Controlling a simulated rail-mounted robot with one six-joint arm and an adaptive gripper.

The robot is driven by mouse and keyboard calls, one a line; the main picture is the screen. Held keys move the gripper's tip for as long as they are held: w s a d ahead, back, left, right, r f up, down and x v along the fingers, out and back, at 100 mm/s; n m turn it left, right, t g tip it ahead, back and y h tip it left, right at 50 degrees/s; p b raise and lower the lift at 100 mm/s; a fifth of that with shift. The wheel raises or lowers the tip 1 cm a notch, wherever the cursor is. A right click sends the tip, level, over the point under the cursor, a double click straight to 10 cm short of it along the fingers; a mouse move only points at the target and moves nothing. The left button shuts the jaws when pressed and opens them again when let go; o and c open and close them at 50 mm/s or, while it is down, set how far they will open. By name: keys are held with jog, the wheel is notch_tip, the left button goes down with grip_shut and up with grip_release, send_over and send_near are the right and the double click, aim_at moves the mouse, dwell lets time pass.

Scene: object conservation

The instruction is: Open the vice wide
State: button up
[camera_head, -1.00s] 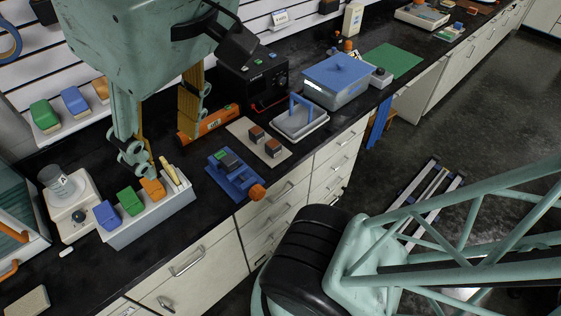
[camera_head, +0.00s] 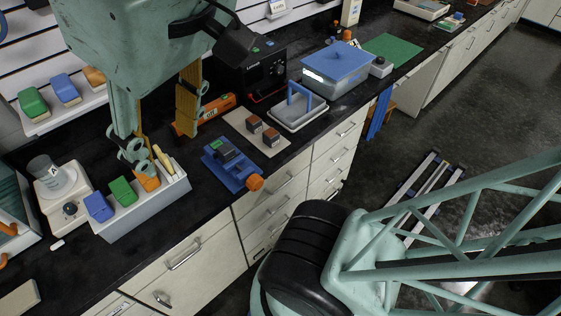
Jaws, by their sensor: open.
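The blue vice (camera_head: 238,177) with an orange knob (camera_head: 255,183) at its front end sits on the black bench, close to the front edge. A dark piece with a green top (camera_head: 219,148) sits at its jaws; how wide the jaws stand cannot be told. My gripper (camera_head: 160,130) hangs from the upper left, its two fingers spread wide apart. One finger is over the grey bin and the other is by the orange tool. The gripper is open and empty, left of the vice and not touching it.
A grey bin (camera_head: 150,210) with blue, green and orange blocks stands left of the vice. A beige board (camera_head: 238,122) with two brown blocks lies behind it. A tray with a blue handle (camera_head: 290,113), a black device (camera_head: 250,72) and a blue-lidded box (camera_head: 338,66) stand further right.

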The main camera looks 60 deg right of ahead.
jog(key=shift+s+f+b, duration=0.2)
jog(key=shift+f+b, duration=0.95)
jog(key=shift+f, duration=0.6)
jog(key=shift+c, duration=0.5)
